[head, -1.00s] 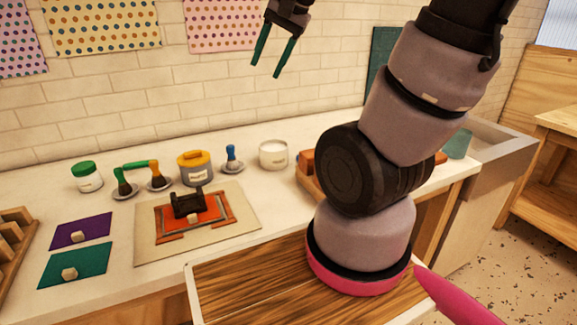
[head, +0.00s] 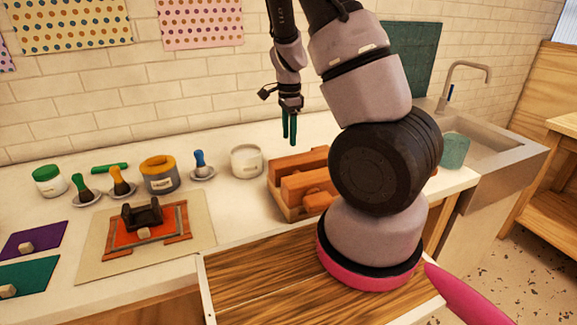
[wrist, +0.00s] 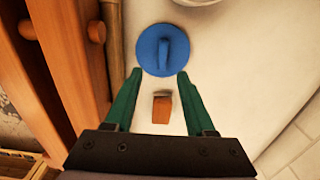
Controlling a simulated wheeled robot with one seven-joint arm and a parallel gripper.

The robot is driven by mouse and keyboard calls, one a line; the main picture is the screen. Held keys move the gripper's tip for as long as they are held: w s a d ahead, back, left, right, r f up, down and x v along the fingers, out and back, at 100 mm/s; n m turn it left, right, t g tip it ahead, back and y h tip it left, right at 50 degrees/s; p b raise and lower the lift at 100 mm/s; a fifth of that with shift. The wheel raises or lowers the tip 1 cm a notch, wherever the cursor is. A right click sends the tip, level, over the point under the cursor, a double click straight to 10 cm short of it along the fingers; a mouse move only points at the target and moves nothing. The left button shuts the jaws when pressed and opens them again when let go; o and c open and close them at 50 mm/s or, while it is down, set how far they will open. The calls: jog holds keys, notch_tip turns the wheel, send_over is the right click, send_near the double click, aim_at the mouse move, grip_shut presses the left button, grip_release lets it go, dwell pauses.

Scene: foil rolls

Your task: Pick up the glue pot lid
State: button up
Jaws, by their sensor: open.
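A round blue lid with a raised grip bar (wrist: 160,50) lies flat on the counter in the wrist view; I take it as the glue pot lid. In the head view I cannot make it out. My gripper (head: 289,138) points down with green fingers, above the counter behind the wooden box. In the wrist view my gripper (wrist: 158,82) is open and empty, its fingertips showing just below the lid, apart from each other. A small orange-brown block (wrist: 161,108) shows between the fingers, beyond them on the counter.
A wooden box with brown rolls (head: 305,185) stands close beside the lid; its rolls (wrist: 65,60) fill the wrist view's left. A white pot (head: 246,162) and a yellow-rimmed grey pot (head: 160,177) stand farther left. Clear counter (wrist: 240,80) lies right of the lid.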

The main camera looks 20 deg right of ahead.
jog(key=f, duration=0.8)
jog(key=shift+w+a, duration=0.1)
jog(key=shift+w, duration=0.15)
grip_shut()
